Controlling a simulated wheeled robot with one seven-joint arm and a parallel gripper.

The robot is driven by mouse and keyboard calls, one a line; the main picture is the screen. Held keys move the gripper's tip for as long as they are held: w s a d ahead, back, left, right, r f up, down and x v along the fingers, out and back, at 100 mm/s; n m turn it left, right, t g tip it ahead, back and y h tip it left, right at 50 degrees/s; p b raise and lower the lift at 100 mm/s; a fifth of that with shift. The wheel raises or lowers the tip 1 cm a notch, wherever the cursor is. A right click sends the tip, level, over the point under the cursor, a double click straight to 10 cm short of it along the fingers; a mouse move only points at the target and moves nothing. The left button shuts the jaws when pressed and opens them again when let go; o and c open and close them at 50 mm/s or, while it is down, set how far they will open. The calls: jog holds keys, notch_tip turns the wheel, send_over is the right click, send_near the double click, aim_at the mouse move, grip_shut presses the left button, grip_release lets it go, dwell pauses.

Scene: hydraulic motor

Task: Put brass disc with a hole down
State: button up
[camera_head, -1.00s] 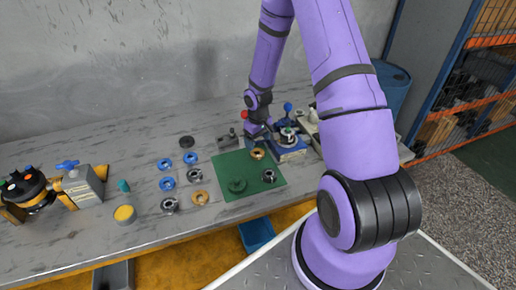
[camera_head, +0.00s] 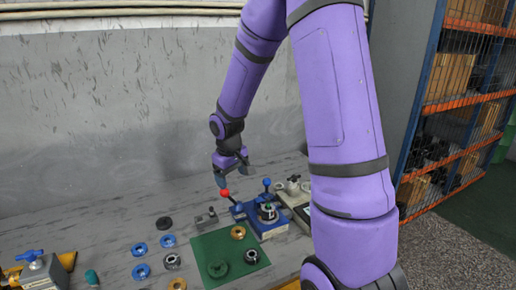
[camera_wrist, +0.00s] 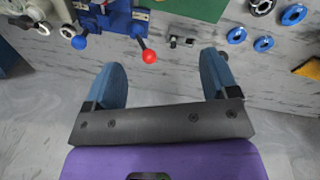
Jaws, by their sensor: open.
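A brass disc with a hole (camera_head: 238,232) lies on the upper right part of the green mat (camera_head: 210,243). A second brass ring (camera_head: 177,284) lies on the bench left of the mat, near the bottom edge of the head view. My gripper (camera_head: 232,180) is raised above the back of the bench, behind the blue fixture and apart from both rings. In the wrist view my gripper (camera_wrist: 165,75) has its two blue fingers spread wide with nothing between them.
A blue fixture (camera_head: 272,228) with a red-knobbed lever (camera_head: 224,193) and a blue-knobbed lever stands right of the mat. Several blue and steel rings (camera_head: 140,271) lie left of the mat. A small grey part (camera_head: 206,219) sits behind it. The wall stands behind the bench.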

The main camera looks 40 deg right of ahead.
jog(key=s+a+r+t, duration=0.1)
jog(key=s+a+r, duration=0.2)
jog(key=s+r, duration=0.3)
jog(key=s+a+r+t, duration=0.1)
jog(key=s+a+r, duration=0.2)
jog(key=r, duration=0.6)
jog(key=s+a+r+t, duration=0.1)
jog(key=s+a+r, duration=0.1)
jog(key=s, duration=0.5)
jog(key=s+a+r+m+t+y, duration=0.1)
jog(key=s+a+r, duration=0.2)
jog(key=s+r, duration=0.2)
jog(key=s, duration=0.3)
jog(key=shift+s, duration=0.25)
